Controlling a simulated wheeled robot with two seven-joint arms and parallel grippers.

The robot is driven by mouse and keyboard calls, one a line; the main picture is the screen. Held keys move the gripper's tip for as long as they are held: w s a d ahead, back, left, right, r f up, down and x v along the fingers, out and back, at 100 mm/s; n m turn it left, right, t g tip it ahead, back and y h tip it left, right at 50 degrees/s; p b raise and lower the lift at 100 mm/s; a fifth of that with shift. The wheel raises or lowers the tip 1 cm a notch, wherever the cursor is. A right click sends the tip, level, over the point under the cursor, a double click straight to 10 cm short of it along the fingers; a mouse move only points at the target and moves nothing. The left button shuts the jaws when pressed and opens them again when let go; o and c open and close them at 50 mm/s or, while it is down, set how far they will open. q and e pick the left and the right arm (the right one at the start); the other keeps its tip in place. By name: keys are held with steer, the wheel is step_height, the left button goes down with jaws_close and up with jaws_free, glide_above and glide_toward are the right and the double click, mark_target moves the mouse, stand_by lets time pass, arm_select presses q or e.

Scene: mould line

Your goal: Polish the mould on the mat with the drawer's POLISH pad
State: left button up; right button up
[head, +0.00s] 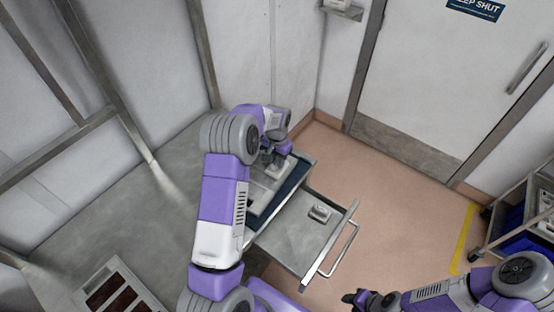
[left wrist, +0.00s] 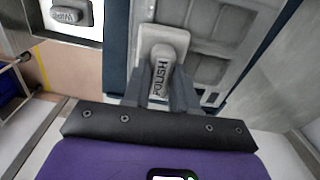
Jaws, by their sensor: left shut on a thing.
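My left gripper (head: 279,163) is shut on the POLISH pad (left wrist: 163,62), a grey grip on a pale base. The pad is over one end of the grey mould (left wrist: 222,28), which has shallow recesses; I cannot tell whether they touch. The mould (head: 262,192) lies on the dark blue mat (head: 296,181), partly hidden by my left arm. The mat also shows along both sides of the mould in the left wrist view (left wrist: 117,45). The open drawer (head: 290,240) holds another pad (head: 319,213), its lettering upside down in the left wrist view. My right gripper (head: 355,298) is low, its jaws unclear.
The drawer's bar handle (head: 345,252) sticks out over the floor. A pale tray with dark red-brown slots (head: 115,290) is at the lower left. A cart with blue bins (head: 520,220) stands at the right. Bare worktop (head: 130,215) lies left of my arm.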

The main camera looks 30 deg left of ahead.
arm_select(q)
steer(key=shift+s+r, duration=0.1)
steer(key=shift+s, duration=1.1)
steer(key=shift+s+b, duration=0.7)
steer(key=shift+s, duration=3.85)
steer(key=shift+w, duration=1.5)
steer(key=shift+w+p, duration=0.4)
steer(key=shift+w, duration=4.1)
steer(key=shift+a, duration=0.15)
steer(key=shift+a, duration=4.15)
steer(key=shift+s, duration=1.55)
steer(key=shift+s+b, duration=0.45)
steer(key=shift+s, duration=1.1)
